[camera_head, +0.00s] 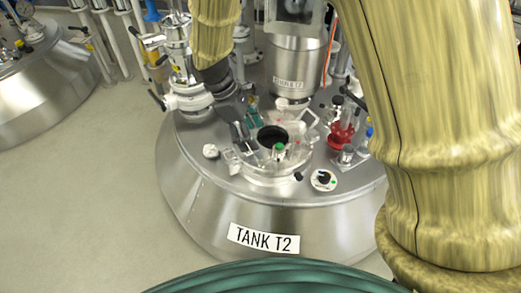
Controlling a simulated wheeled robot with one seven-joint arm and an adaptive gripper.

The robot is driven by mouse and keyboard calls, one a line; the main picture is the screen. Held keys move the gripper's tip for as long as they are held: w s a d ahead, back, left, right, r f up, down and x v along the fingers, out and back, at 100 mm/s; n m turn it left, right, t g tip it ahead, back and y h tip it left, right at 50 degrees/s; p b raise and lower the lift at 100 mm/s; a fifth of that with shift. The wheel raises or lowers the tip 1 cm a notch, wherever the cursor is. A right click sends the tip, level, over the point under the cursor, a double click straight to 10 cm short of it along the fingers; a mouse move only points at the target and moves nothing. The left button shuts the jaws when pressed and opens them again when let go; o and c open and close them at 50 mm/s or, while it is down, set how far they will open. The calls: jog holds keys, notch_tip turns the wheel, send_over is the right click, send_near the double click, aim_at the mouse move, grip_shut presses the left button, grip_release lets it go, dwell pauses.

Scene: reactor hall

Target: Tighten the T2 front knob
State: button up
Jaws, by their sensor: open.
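The steel tank labelled TANK T2 (263,238) stands in the middle of the head view. On its top is a round, clear-covered hatch (262,172) with a dark opening.
A white knob (211,151) sits left of the hatch, and a round dial (323,180) at the right front. A red fitting (341,134) and a steel vessel (296,65) stand behind. Valves and pipes crowd the left rear. Another tank (45,95) is far left; the floor between is clear.

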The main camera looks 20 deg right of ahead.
aim_at(262, 154)
jog(key=b+x, duration=0.2)
jog(key=x, duration=0.6)
jog(key=c, duration=1)
jog(key=shift+r, duration=0.15)
jog(key=shift+w+r+m+p, duration=0.15)
jog(key=shift+m+p, duration=0.35)
jog(key=shift+p, duration=0.65)
jog(key=m+g+p, duration=0.1)
jog(key=m+p, duration=0.1)
jog(key=p, duration=0.3)
jog(key=shift+m+y, duration=0.4)
jog(key=shift+f+m+p, duration=0.2)
jog(key=shift+m+p, duration=0.2)
jog(key=shift+p, duration=0.15)
